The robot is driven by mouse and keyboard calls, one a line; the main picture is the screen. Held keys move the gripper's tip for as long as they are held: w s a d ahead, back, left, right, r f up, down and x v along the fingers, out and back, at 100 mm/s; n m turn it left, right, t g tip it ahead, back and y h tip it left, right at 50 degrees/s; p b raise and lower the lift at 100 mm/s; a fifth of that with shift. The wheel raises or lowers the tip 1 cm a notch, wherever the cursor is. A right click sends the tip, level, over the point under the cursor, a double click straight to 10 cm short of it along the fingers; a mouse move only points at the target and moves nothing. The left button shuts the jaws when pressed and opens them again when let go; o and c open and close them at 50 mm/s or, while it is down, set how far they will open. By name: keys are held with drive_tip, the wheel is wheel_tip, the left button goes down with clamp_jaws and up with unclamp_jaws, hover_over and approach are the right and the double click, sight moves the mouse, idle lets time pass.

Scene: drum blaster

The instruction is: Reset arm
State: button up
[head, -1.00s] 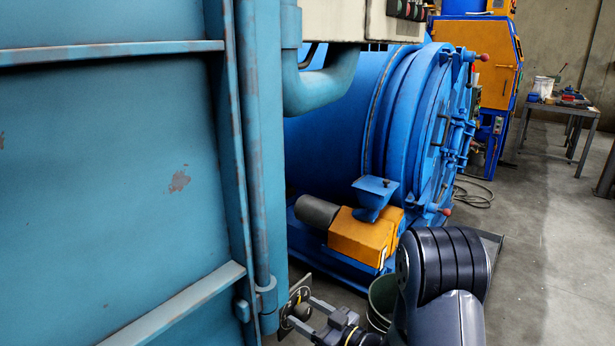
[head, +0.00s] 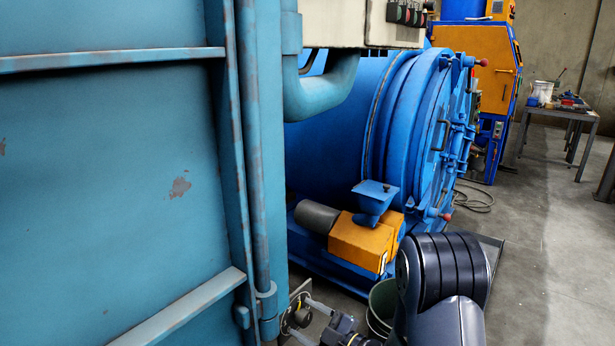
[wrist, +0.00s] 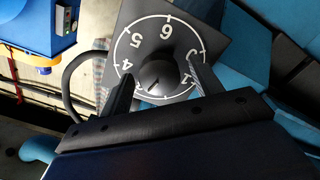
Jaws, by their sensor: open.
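My gripper (wrist: 161,70) is open in the wrist view, its two black fingers spread. It also shows low in the head view (head: 311,322), partly cut off by the bottom edge. A black dial plate (wrist: 144,32) with white numbers and a ring faces the wrist camera. Its round black knob (wrist: 158,76) appears between the fingers, with a visible gap on each side. The fingers overlap the plate in the picture; I cannot tell how far they are from it. In the head view the dial is small and seen nearly edge-on.
A large teal cabinet wall (head: 110,170) fills the left of the head view. A blue drum machine (head: 345,120) with an orange motor housing (head: 361,242) stands beyond. A green bucket (head: 381,300) is beside my arm. Grey floor (head: 560,250) is open on the right.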

drive_tip(key=v, duration=0.8)
drive_tip(key=shift+s+d, duration=0.3)
